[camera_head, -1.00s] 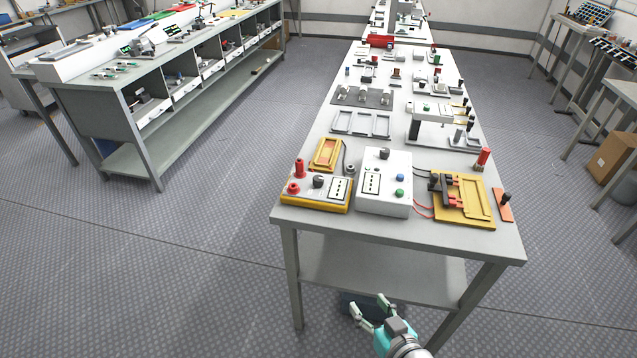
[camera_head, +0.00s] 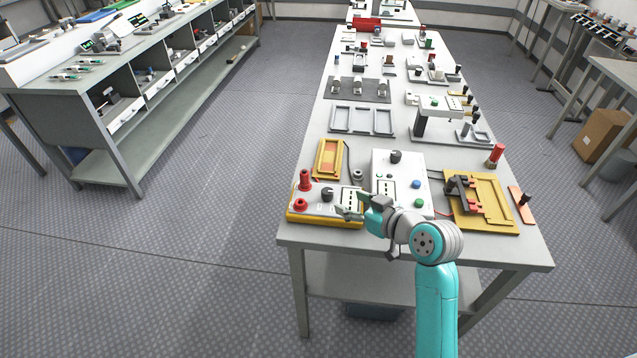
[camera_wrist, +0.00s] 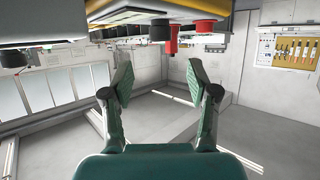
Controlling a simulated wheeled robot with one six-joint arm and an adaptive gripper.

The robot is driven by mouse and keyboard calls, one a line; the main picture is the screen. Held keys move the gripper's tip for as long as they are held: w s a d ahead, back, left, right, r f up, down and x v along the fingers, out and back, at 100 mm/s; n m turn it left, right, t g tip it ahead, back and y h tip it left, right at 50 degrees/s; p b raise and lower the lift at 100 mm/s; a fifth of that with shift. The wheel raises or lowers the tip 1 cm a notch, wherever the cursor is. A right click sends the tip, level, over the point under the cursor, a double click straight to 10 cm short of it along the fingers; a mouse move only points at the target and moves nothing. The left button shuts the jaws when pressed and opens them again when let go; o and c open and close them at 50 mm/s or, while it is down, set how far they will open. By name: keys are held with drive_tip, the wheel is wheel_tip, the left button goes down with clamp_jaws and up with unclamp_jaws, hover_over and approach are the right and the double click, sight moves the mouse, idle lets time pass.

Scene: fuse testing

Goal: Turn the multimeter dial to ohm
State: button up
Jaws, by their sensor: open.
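The multimeter appears to be the yellow-edged unit (camera_head: 318,216) at the table's front left, with a black dial (camera_head: 327,194) on its pale top. Two red knobs (camera_head: 305,180) stand at its left. The dial's markings are too small to read. My gripper (camera_head: 347,208) is open and empty, pointing left at the multimeter's right part, just right of the dial. In the wrist view, a black knob (camera_wrist: 160,30), likely the dial, and red knobs (camera_wrist: 205,25) hang at the top, beyond the open fingers (camera_wrist: 160,80). I see no contact with the dial.
A white box (camera_head: 415,178) with its own black knob (camera_head: 396,156) stands right of the multimeter, partly behind my arm. A yellow tray (camera_head: 329,159) lies behind the multimeter. A yellow fixture (camera_head: 488,212) lies to the right. Table edge (camera_head: 330,243) is in front.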

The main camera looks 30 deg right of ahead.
sight(330, 193)
drive_tip(key=x, duration=1)
drive_tip(key=shift+w+a, duration=0.1)
drive_tip(key=shift+w, duration=0.05)
clamp_jaws()
